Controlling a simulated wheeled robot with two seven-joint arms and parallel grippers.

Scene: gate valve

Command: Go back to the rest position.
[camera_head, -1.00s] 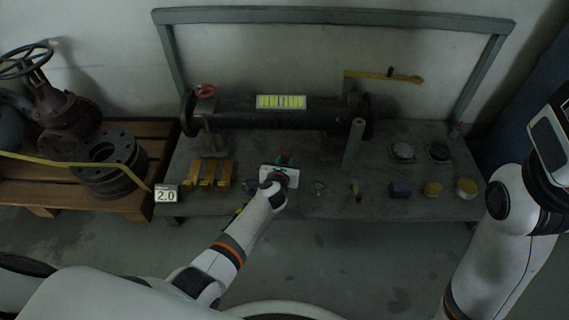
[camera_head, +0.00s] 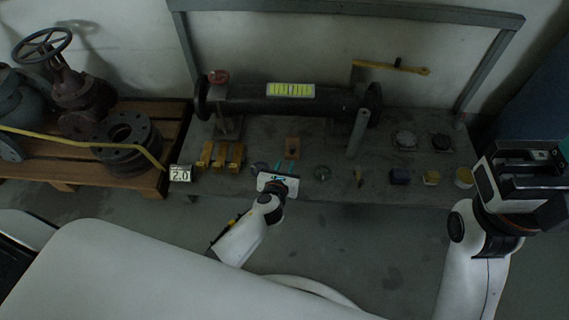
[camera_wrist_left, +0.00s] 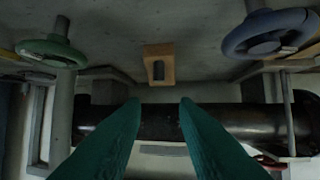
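My left gripper (camera_head: 282,168) is at the front edge of the grey bench (camera_head: 400,188), its fingers pointing away from me. In the left wrist view its two green fingers (camera_wrist_left: 160,105) are apart with nothing between them. An orange-brown block with a dark slot (camera_head: 292,148) stands on the bench beyond the fingertips, clear of them; it also shows in the left wrist view (camera_wrist_left: 159,64). My right gripper (camera_head: 535,170) is raised at the right edge of the head view, and its fingertips are not clear enough to judge.
A dark pipe (camera_head: 330,104) with a red handwheel (camera_head: 218,77) lies along the bench. A blue handwheel (camera_wrist_left: 270,32) and a green handwheel (camera_wrist_left: 55,50) flank the block. Yellow pieces (camera_head: 220,155) stand left. A pallet (camera_head: 150,181) carries rusty valve parts. Floor in front is open.

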